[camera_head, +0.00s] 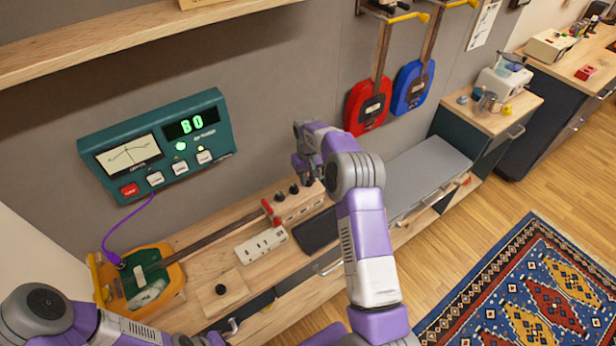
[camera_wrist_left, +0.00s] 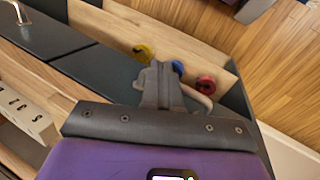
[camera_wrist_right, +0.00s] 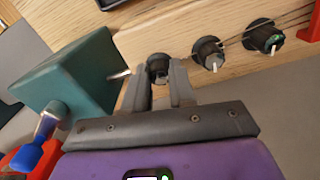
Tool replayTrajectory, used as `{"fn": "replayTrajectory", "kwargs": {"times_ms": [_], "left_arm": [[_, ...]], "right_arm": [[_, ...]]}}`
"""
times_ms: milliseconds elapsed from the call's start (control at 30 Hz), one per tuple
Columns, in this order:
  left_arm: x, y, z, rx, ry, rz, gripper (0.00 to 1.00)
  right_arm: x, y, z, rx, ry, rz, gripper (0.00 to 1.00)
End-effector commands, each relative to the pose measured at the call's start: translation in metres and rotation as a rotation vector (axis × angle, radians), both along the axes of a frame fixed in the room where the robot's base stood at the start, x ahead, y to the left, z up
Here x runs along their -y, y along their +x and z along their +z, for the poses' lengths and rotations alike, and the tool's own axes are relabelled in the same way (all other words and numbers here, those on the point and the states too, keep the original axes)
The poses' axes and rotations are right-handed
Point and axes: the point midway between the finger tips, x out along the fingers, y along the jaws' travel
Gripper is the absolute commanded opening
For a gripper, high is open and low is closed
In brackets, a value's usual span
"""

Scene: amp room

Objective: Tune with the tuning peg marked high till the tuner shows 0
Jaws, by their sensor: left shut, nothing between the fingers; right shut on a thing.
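The teal tuner (camera_head: 157,143) on the wall shows green digits (camera_head: 184,125) that read like "80" or "B0". A green light is lit below them, and a needle dial is at left. The yellow-green instrument (camera_head: 152,285) lies on the bench, its neck running to a wooden headstock (camera_head: 298,205) with dark pegs. In the right wrist view, my right gripper (camera_wrist_right: 162,88) is shut on the leftmost black peg (camera_wrist_right: 158,66). A middle peg (camera_wrist_right: 208,50) and a right peg (camera_wrist_right: 263,36) stand beside it. I cannot read any peg marking. My left gripper (camera_wrist_left: 160,82) is shut and empty.
A teal block (camera_wrist_right: 75,78) stands left of the right gripper. Yellow (camera_wrist_left: 142,52), blue (camera_wrist_left: 178,67) and red (camera_wrist_left: 206,84) knobs are near the left gripper. Red (camera_head: 368,105) and blue (camera_head: 412,88) instruments hang on the wall.

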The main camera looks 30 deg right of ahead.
Motion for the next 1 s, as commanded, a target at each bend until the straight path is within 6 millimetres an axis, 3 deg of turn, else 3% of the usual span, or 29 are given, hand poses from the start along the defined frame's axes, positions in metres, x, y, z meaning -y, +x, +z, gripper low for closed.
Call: {"fn": "replayTrajectory", "kwargs": {"times_ms": [233, 267, 400, 733, 1000], "left_arm": [[0.0, 0.0, 0.0, 0.0, 0.0, 0.0, 0.0], [0.0, 0.0, 0.0, 0.0, 0.0, 0.0, 0.0], [0.0, 0.0, 0.0, 0.0, 0.0, 0.0, 0.0], [0.0, 0.0, 0.0, 0.0, 0.0, 0.0, 0.0], [0.0, 0.0, 0.001, 0.0, 0.0, 0.0, 0.0]], "right_arm": [[0.0, 0.0, 0.001, 0.002, -0.001, -0.001, 0.0], [0.0, 0.0, 0.001, 0.002, -0.001, -0.001, 0.28], [0.0, 0.0, 0.001, 0.002, -0.001, -0.001, 0.49], [0.0, 0.0, 0.003, 0.002, -0.001, -0.001, 0.51], [0.0, 0.001, 0.044, 0.004, -0.001, -0.002, 0.51]]}}
